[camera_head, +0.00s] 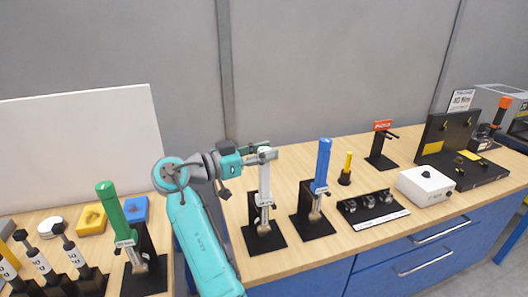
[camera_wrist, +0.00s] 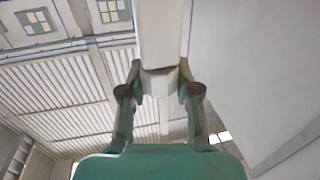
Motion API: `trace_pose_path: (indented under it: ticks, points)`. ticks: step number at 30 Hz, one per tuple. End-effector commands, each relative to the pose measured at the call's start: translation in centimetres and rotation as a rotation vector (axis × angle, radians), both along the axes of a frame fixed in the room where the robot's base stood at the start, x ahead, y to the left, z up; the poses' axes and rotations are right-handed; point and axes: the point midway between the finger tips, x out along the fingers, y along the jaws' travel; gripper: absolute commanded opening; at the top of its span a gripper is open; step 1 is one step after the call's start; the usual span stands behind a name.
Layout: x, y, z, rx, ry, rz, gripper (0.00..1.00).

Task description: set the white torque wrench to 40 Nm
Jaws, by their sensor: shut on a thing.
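The white torque wrench (camera_head: 264,185) stands upright in a black stand (camera_head: 264,236) on the wooden bench. My gripper (camera_head: 262,155) comes from the left and is at the top of the wrench. In the wrist view, my gripper's fingers (camera_wrist: 160,84) sit on both sides of the lower end of a white shaft (camera_wrist: 161,35), shut on it. The scale on the white wrench is too small to read. A sign (camera_head: 461,100) at the back right appears to read 40 Nm.
A blue wrench (camera_head: 322,165) stands close to the right in its own stand. A green wrench (camera_head: 112,215) stands to the left. Black sockets tray (camera_head: 373,211), white box (camera_head: 425,186) and black test panel (camera_head: 447,137) are further right. A white board (camera_head: 80,140) stands behind.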

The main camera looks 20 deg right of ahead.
Motion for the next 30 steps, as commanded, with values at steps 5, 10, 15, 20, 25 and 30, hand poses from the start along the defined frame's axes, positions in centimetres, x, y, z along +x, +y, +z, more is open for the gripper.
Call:
trace_pose_path:
  ticks: [5,10,15,20,25,30]
  points:
    - [0.01,-0.05,-0.17,0.001,0.003,-0.025,0.0]
    - [0.0,-0.05,-0.22,0.001,0.003,-0.029,0.0]
    - [0.01,-0.06,-0.25,0.001,0.004,-0.029,0.0]
    - [0.01,-0.05,-0.22,0.001,0.004,-0.028,0.59]
    - [0.01,-0.04,-0.14,0.001,0.002,-0.028,0.59]
    - [-0.01,0.21,-0.11,0.001,0.002,-0.027,0.59]
